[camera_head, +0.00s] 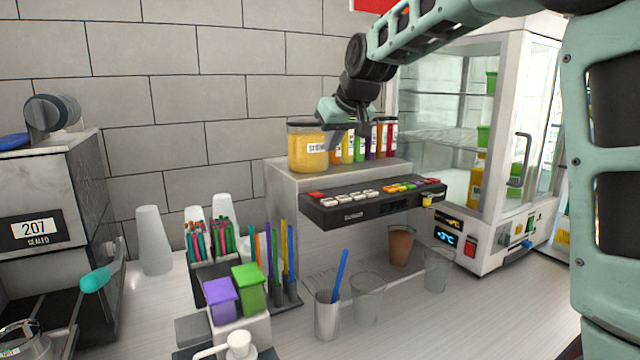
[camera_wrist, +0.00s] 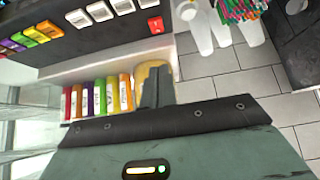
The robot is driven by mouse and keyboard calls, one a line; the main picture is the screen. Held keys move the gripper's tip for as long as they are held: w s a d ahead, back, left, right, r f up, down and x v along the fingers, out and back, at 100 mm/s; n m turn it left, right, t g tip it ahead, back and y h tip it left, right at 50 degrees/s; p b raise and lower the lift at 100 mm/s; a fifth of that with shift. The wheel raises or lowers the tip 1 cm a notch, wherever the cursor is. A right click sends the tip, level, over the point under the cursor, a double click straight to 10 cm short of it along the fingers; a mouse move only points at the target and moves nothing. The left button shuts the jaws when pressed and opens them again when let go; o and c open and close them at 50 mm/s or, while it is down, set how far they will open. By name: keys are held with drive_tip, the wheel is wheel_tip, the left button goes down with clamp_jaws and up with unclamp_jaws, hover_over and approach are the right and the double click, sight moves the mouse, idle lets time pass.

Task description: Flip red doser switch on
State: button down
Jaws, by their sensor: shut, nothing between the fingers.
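The doser is a dark panel (camera_head: 372,207) on a grey stand, with a row of white and coloured buttons along its top. A red switch (camera_head: 316,195) sits at its left end. This switch also shows in the wrist view (camera_wrist: 155,25), with a small white mark on it. Another red key (camera_head: 434,181) is at the right end of the row. I cannot tell from its look whether the red switch is on or off. My gripper (camera_head: 360,127) is above and behind the panel, in front of the jars, apart from the switch. Its dark fingers (camera_wrist: 156,88) are together and empty.
A large yellow jar (camera_head: 308,150) and several coloured bottles (camera_head: 377,141) stand on the shelf behind the panel. A glass-fronted cabinet (camera_head: 480,130) is on the right. Cups (camera_head: 368,297) stand below, and straw holders (camera_head: 285,290) at left. Space above the panel's left end looks clear.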

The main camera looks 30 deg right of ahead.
drive_tip(key=p, duration=0.4)
hover_over(318, 194)
drive_tip(key=f, duration=0.7)
drive_tip(key=shift+s+f, duration=0.3)
drive_tip(key=shift+s, duration=0.05)
drive_tip(key=f, duration=0.1)
drive_tip(key=f+p, duration=0.1)
drive_tip(key=f, duration=0.1)
drive_tip(key=shift+s+d, duration=0.1)
drive_tip(key=shift+s, duration=0.2)
drive_tip(key=shift+f, duration=0.4)
drive_tip(key=shift+f, duration=0.1)
drive_tip(key=shift+s+f+b, duration=0.15)
drive_tip(key=shift+f+b, duration=0.3)
drive_tip(key=shift+b, duration=0.45)
drive_tip(key=shift+r+p, duration=0.25)
drive_tip(key=shift+p, duration=0.05)
drive_tip(key=shift+r, duration=0.1)
drive_tip(key=shift+r+p, duration=0.45)
drive_tip(key=shift+r, duration=0.25)
